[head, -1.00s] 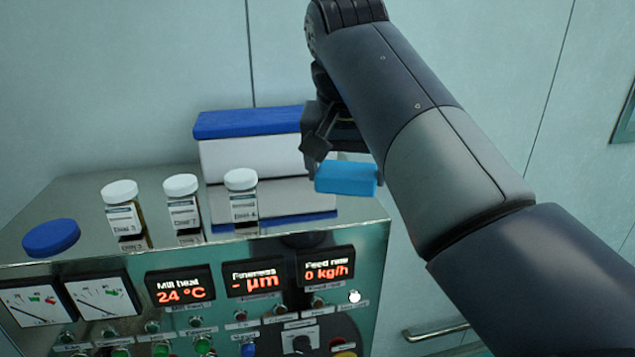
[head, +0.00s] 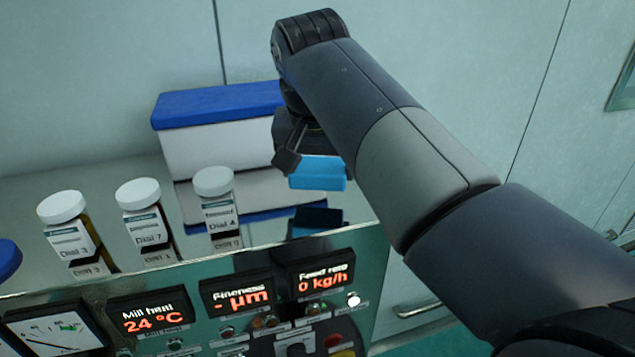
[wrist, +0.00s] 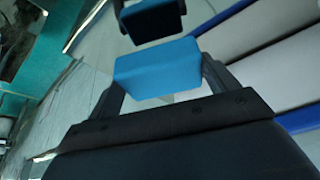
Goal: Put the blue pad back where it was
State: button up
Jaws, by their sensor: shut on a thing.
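The blue pad (head: 318,173) is a small light-blue block held in my gripper (head: 290,160), above the right part of the shiny cabinet top. In the wrist view the blue pad (wrist: 157,70) sits between the two dark fingers of my gripper (wrist: 160,82), which is shut on it. A gap shows between the pad and its reflection in the top, so it is apart from the surface. My arm hides part of the gripper in the head view.
A white box with a blue lid (head: 215,125) stands left of my gripper. Three white-capped bottles (head: 140,220) stand in a row near the front edge. A blue round lid (head: 6,258) is at far left. The control panel (head: 240,300) with displays faces front. The top's front right is bare.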

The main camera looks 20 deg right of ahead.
aim_at(318, 185)
jog(key=shift+f, duration=1.8)
jog(key=shift+f, duration=0.2)
jog(key=o, duration=0.9)
jog(key=shift+r, duration=0.15)
jog(key=v, duration=1.2)
